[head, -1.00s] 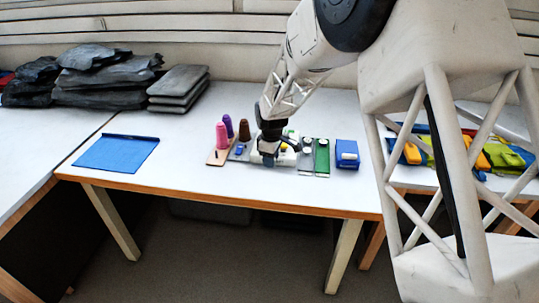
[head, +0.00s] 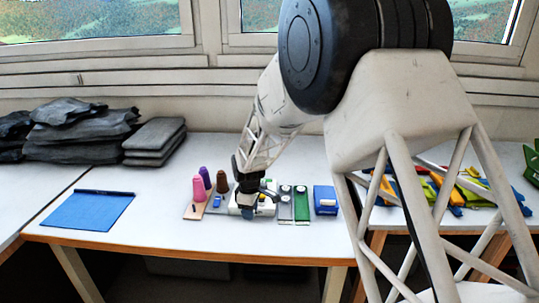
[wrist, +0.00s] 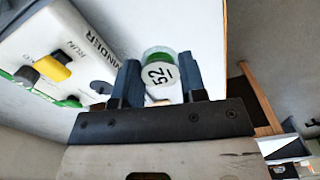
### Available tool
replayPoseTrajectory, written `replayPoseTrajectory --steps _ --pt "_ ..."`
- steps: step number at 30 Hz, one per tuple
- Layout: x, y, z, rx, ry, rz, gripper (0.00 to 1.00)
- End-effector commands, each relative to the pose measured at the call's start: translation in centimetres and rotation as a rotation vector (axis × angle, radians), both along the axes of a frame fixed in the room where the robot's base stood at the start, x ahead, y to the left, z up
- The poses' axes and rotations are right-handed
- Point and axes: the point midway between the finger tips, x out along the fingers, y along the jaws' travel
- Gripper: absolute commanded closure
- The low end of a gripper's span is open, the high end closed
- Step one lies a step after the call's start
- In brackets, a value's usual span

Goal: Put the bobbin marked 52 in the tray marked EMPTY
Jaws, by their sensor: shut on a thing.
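The bobbin marked 52 (wrist: 160,86) has a white round label, green thread and a clear rim. In the wrist view my gripper (wrist: 160,62) is shut on it, with one dark finger on each side. In the head view my gripper (head: 247,203) is over the front of the white winder (head: 240,209), and the bobbin cannot be made out there. Two narrow trays, one grey (head: 285,215) and one green (head: 301,215), lie just right of the winder, each with pale round items at its far end. I cannot read the tray marks, so which is EMPTY cannot be told.
Pink (head: 199,188), purple and brown thread cones stand left of the winder. A blue box (head: 325,205) sits right of the trays. A blue mat (head: 90,212) lies at the left. The bench front is clear.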

Motion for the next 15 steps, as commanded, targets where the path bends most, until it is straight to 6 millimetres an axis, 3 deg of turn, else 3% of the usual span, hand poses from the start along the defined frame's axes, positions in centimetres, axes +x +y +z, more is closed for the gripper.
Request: replayPoseTrajectory --steps 8,15 --pt "2.7 -1.2 0.0 0.000 0.000 -0.088 0.84" --pt "8.4 -4.2 -0.1 0.000 0.000 -0.282 0.84"
